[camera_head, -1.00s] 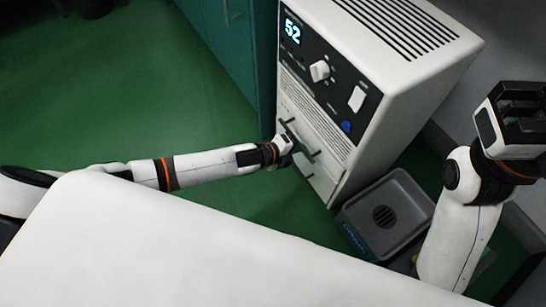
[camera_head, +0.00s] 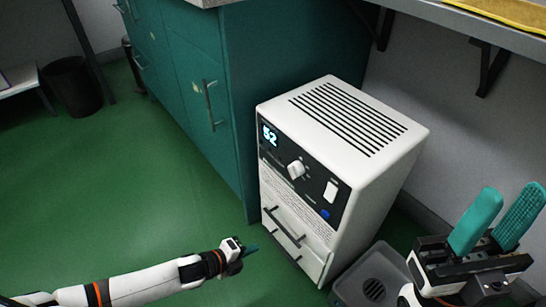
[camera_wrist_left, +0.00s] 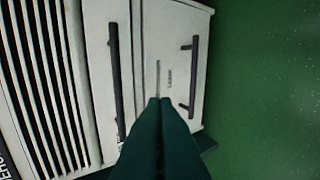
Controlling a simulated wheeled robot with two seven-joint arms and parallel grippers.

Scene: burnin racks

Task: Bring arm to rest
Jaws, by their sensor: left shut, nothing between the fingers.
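My left gripper (camera_head: 250,250) is low over the green floor, to the left of the white oven's lower front, apart from it. Its teal fingers are together with nothing between them, as the left wrist view (camera_wrist_left: 160,125) also shows. My right gripper (camera_head: 497,222) is at the lower right, with its two teal fingers apart and pointing up; nothing is between them. The white oven (camera_head: 385,150) has a lit display reading 52, a knob, a switch and a blue button. Its lower front with dark bar handles (camera_wrist_left: 114,80) faces the left gripper.
A teal cabinet (camera_head: 235,110) stands left of the oven. A grey tray (camera_head: 372,288) is on the floor right of the oven, partly hidden by my right arm. A shelf (camera_head: 480,25) juts from the wall above. A dark bin (camera_head: 72,88) stands far left. Open floor lies left.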

